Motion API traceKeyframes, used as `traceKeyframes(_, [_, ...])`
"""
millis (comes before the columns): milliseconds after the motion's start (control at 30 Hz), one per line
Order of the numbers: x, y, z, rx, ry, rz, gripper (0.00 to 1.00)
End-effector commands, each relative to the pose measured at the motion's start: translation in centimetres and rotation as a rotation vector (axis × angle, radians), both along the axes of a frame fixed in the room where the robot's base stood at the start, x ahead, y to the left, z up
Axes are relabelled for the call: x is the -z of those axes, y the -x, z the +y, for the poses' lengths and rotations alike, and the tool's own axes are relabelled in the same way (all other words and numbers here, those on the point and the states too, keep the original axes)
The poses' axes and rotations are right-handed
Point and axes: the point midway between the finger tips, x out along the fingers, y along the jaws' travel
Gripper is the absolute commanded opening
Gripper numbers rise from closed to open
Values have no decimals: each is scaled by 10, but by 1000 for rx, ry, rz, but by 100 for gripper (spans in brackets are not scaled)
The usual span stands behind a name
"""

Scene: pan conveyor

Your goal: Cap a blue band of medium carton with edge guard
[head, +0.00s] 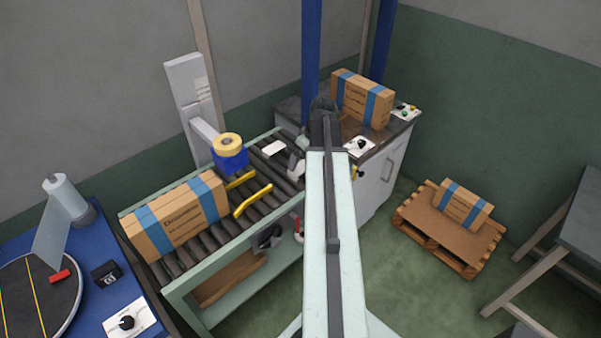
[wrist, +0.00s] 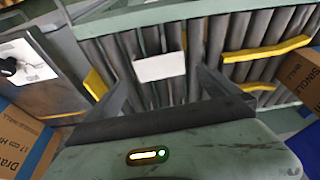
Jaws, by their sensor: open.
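A white, flat edge guard (head: 275,147) lies on the conveyor rollers in the head view. In the wrist view the edge guard (wrist: 160,66) shows ahead, between the tips of my gripper (wrist: 155,85), whose two grey fingers stand apart and empty. Whether they touch the guard I cannot tell. A brown carton with blue bands (head: 178,222) lies on the near part of the conveyor. Another blue-banded carton (head: 362,98) stands on the cabinet, and a third (head: 463,205) rests on a pallet. Which is the medium one I cannot tell. My arm hides part of the conveyor's right side.
Yellow guide rails (head: 252,200) sit on the roller conveyor (head: 166,281). A tape roll (head: 227,143) tops a blue holder beside them. A control box (head: 360,146) is on the cabinet. A blue table (head: 78,275) with a turntable stands at left.

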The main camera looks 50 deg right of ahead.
Motion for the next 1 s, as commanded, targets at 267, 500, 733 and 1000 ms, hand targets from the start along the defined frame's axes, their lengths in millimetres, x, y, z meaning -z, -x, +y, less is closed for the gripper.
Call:
traceKeyframes(267, [22,-4,0,1,0,1,100])
traceKeyframes(500, [57,-14,-1,3,0,1,100])
traceKeyframes(733, [53,-14,-1,4,0,1,97])
traceKeyframes(1000, [53,-14,-1,4,0,1,44])
